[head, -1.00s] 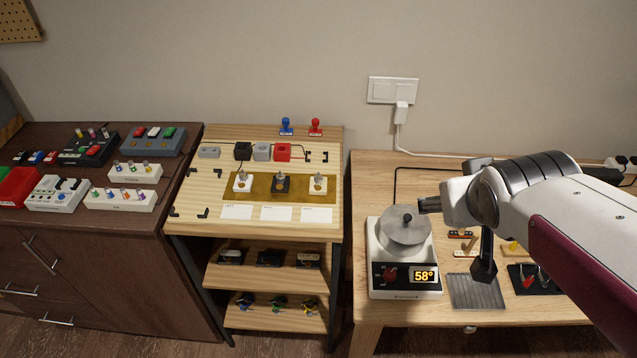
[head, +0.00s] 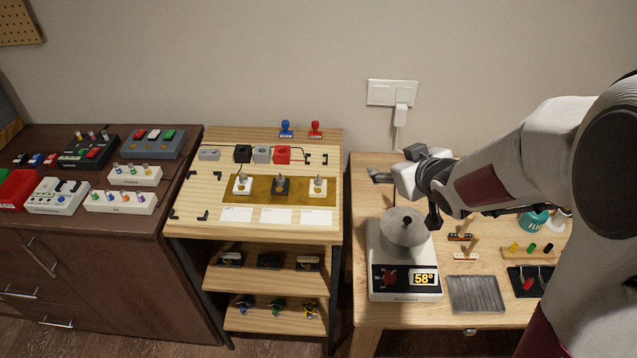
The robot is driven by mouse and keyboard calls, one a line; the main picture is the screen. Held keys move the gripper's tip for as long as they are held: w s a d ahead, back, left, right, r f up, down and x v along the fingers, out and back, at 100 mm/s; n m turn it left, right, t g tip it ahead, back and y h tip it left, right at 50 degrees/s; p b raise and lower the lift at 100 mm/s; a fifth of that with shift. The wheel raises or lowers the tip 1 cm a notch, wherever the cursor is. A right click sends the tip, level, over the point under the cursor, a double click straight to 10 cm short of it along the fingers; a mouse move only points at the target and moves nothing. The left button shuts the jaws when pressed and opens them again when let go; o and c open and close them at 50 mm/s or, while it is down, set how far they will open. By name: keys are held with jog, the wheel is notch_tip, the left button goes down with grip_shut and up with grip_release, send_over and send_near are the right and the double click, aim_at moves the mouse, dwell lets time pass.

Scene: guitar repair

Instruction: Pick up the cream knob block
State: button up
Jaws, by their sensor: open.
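Three small knob blocks stand on the brown mat (head: 262,190) on the middle table. The right one looks cream (head: 318,188), the middle one is black (head: 281,186), and the left one is white (head: 242,187). Each carries a metal-looking knob or post on top. My gripper (head: 373,175) is open, pointing left over the back left of the right table, to the right of the cream knob block and well apart from it. Nothing visible is between its fingers.
A hot pot (head: 405,228) on a plate reading 58° stands below my gripper. Lower shelves (head: 270,285) hold more parts.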

jog(key=w+a+f+n+y, duration=0.1)
jog(key=w+a+f+y, duration=0.15)
jog(key=a+f, duration=0.25)
jog(key=n+g+y, duration=0.1)
jog(key=n+y, duration=0.1)
jog(key=y, duration=0.2)
send_near(318, 185)
jog(key=shift+w+d+r, duration=0.15)
jog(key=shift+w+r, duration=0.05)
jog(key=shift+w, duration=0.55)
jog(key=shift+s+a+f+y, duration=0.25)
jog(key=shift+a+f+y, duration=0.15)
jog(key=shift+a, duration=0.25)
jog(key=shift+w+f, duration=0.1)
jog(key=shift+x, duration=1.15)
jog(key=shift+f, duration=0.1)
jog(key=shift+x, duration=2.6)
jog(key=shift+w+d, duration=0.1)
jog(key=shift+d, duration=0.05)
